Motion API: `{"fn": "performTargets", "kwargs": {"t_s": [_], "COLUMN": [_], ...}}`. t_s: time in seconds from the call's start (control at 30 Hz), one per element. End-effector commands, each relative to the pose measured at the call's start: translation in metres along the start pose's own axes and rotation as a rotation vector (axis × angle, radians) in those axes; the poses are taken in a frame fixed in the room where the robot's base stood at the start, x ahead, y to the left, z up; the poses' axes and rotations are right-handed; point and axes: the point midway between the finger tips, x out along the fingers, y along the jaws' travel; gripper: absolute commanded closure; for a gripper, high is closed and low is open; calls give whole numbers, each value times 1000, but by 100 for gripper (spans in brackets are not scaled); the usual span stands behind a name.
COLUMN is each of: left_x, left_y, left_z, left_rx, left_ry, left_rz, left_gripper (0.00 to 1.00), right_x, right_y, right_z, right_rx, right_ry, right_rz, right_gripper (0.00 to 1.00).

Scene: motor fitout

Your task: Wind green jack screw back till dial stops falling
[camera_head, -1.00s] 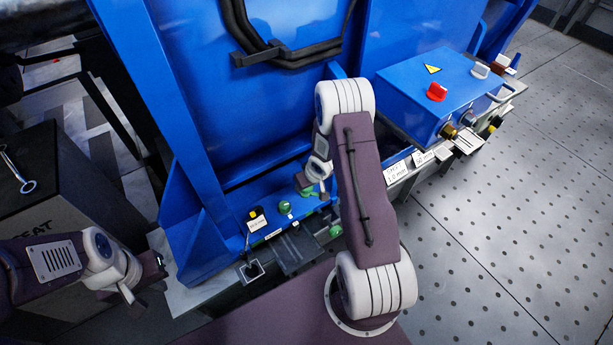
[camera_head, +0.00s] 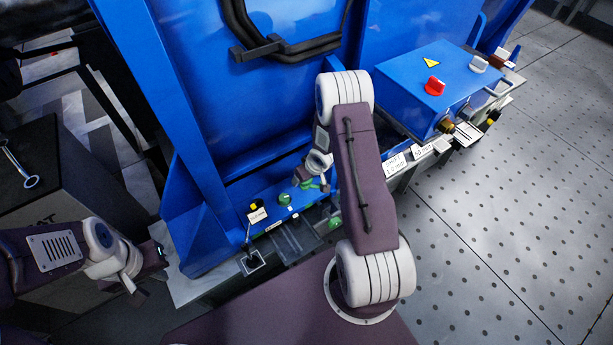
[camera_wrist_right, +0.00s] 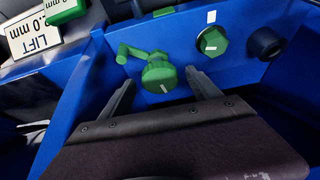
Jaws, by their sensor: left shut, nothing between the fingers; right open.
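In the right wrist view a green jack screw knob (camera_wrist_right: 160,76) with a white mark sits at the blue frame, with a green crank arm (camera_wrist_right: 131,53) to its left. My right gripper (camera_wrist_right: 161,88) is open, its two fingers on either side of the knob; I cannot tell if they touch it. In the head view my right gripper (camera_head: 308,181) is at the blue base, partly hidden by my own arm. My left gripper (camera_head: 157,257) is shut and empty, left of the blue base. I cannot make out a dial face.
A green hex head (camera_wrist_right: 213,41) and a black round fitting (camera_wrist_right: 266,43) are right of the knob. A "LIFT 2.0 mm" label (camera_wrist_right: 33,35) is at upper left. A blue box with a red knob (camera_head: 434,87) stands at right. Perforated floor (camera_head: 500,230) is clear.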

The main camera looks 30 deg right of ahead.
Motion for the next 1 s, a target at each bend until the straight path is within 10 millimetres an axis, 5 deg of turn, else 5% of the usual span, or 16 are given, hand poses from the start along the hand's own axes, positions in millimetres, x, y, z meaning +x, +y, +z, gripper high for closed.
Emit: {"fn": "performTargets", "kwargs": {"t_s": [0.5,1.0], "left_x": [-45,-44], "left_y": [1,1], "left_z": [-5,-5], "left_rx": [0,0], "left_ry": [0,0], "left_rz": [0,0], "left_gripper": [100,100], "right_x": [-88,-90], "right_y": [0,0], "right_z": [-1,0], "right_rx": [0,0], "right_ry": [1,0], "right_rz": [0,0], "right_gripper": [28,28]}}
